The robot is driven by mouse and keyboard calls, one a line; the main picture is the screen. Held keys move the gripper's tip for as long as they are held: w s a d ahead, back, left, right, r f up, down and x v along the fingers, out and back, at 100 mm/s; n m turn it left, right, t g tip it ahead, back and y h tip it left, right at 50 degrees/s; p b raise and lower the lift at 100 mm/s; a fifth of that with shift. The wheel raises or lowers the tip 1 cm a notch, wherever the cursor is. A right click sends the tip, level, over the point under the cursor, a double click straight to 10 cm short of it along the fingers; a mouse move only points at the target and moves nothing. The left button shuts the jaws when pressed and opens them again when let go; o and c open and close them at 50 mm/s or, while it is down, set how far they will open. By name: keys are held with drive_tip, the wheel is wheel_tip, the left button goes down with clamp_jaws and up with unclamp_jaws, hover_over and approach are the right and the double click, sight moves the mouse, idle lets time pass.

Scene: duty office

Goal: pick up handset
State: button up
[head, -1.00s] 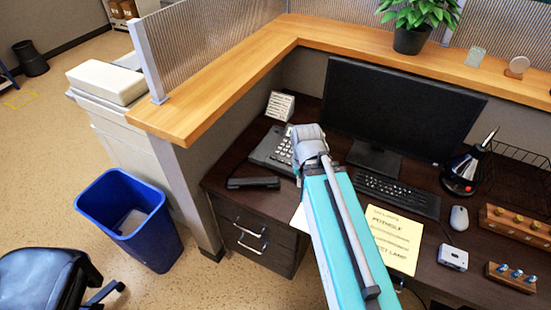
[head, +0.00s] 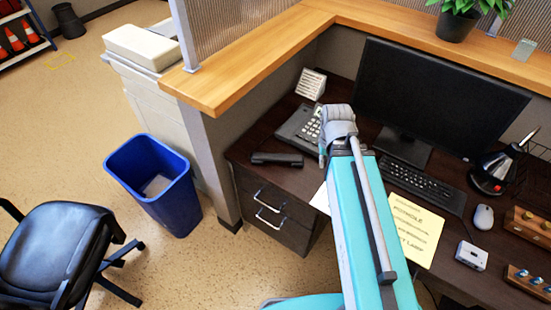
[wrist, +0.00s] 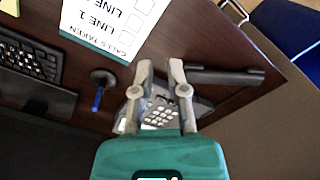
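The black handset (head: 277,160) lies flat on the dark desk near its left front edge, off the phone base (head: 296,125). In the wrist view the handset (wrist: 225,77) lies just right of my fingers, near the desk edge. My gripper (wrist: 161,68) is open and empty, its two fingers parted above the desk, with the phone base's keypad (wrist: 163,111) showing between and below them. In the head view my forearm hides the fingers.
A card with printed lines (wrist: 112,22), a pen in a round black stand (wrist: 101,82) and a keyboard (wrist: 30,62) lie on the desk. The monitor (head: 435,105) stands behind. A blue bin (head: 155,185) and a chair (head: 60,245) are on the floor left.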

drive_tip(key=shift+o, duration=1)
drive_tip(key=shift+w+a, duration=0.15)
drive_tip(key=shift+w, duration=0.15)
drive_tip(key=o, duration=0.6)
drive_tip(key=w+a+n, duration=0.2)
drive_tip(key=w+n, duration=0.1)
drive_tip(key=shift+a, duration=0.1)
drive_tip(key=n, duration=1.4)
hover_over(278, 156)
drive_tip(key=shift+f, duration=0.1)
drive_tip(key=shift+f, duration=0.1)
wheel_tip(278, 156, down, 8)
drive_tip(key=b, duration=0.9)
drive_tip(key=shift+f, duration=0.25)
drive_tip(key=shift+f, duration=0.1)
